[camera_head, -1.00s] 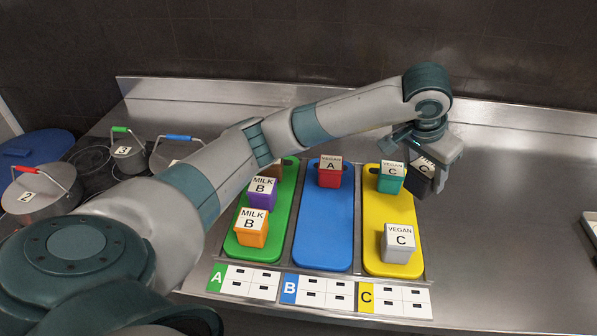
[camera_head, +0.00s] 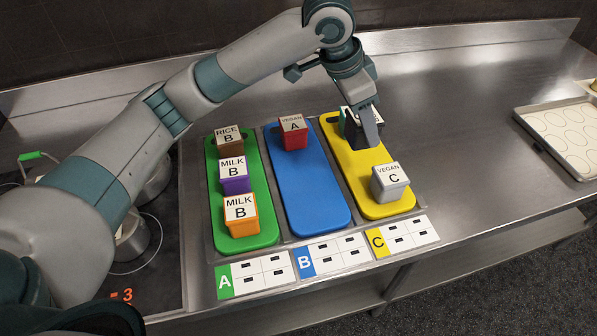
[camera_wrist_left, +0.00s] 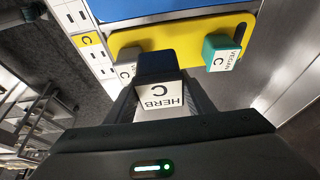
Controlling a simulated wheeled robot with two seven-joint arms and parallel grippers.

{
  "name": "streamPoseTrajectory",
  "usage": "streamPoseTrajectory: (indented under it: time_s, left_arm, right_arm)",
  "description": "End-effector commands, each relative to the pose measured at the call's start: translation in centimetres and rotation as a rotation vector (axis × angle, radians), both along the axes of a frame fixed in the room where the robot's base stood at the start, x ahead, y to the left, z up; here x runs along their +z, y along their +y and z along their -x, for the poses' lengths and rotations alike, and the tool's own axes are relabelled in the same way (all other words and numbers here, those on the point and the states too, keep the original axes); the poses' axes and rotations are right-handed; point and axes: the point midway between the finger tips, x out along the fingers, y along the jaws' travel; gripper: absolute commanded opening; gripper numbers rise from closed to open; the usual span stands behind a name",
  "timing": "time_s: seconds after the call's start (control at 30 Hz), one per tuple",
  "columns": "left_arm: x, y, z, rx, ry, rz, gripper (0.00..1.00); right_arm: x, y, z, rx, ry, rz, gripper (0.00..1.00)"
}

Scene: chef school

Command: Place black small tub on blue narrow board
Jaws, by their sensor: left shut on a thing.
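The black small tub (camera_head: 353,131) is in my left gripper (camera_head: 364,124), over the far part of the yellow board. In the left wrist view, the black tub (camera_wrist_left: 156,66) sits between the fingers, with its lid reading HERB C. Whether it touches the yellow board is unclear. The blue narrow board (camera_head: 312,196) lies left of the yellow one and holds a red tub (camera_head: 293,135) labelled VEGAN A at its far end. The rest of the blue board is bare. My right gripper is not in view.
The yellow board (camera_head: 357,175) also holds a grey tub (camera_head: 389,187) and a teal tub (camera_wrist_left: 218,52), mostly hidden in the head view. The green board (camera_head: 265,217) carries rice and milk tubs. A tray (camera_head: 562,130) lies at the right.

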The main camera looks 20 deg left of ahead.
Motion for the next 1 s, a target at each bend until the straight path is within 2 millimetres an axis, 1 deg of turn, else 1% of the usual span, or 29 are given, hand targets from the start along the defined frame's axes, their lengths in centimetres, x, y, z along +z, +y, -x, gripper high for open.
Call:
streamPoseTrajectory:
  time_s: [0.23,0.37,0.53,0.67,0.83,0.9,1.0]
  left_arm:
    - [-0.1,0.2,0.0,0.002,0.001,0.0,0.2]
    - [-0.6,1.2,0.3,0.004,0.001,0.001,0.2]
    - [-2.1,3.8,1.1,0.006,0.003,0.0,0.2]
    - [-3.5,6.2,1.7,0.007,0.003,-0.001,0.2]
    - [-5.4,9.1,2.6,0.006,0.003,-0.002,0.2]
    - [-6.0,10.0,2.9,0.006,0.003,0.0,0.2]
    - [-6.7,10.9,3.2,0.004,0.002,0.0,0.2]
  right_arm:
    - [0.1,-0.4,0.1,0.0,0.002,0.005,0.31]
    - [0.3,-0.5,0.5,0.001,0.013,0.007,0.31]
    - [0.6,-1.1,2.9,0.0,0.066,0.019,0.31]
    - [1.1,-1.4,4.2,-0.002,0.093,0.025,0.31]
    - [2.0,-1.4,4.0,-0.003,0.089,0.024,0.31]
    - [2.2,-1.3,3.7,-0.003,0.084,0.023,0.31]
    - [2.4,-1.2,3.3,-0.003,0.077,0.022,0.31]
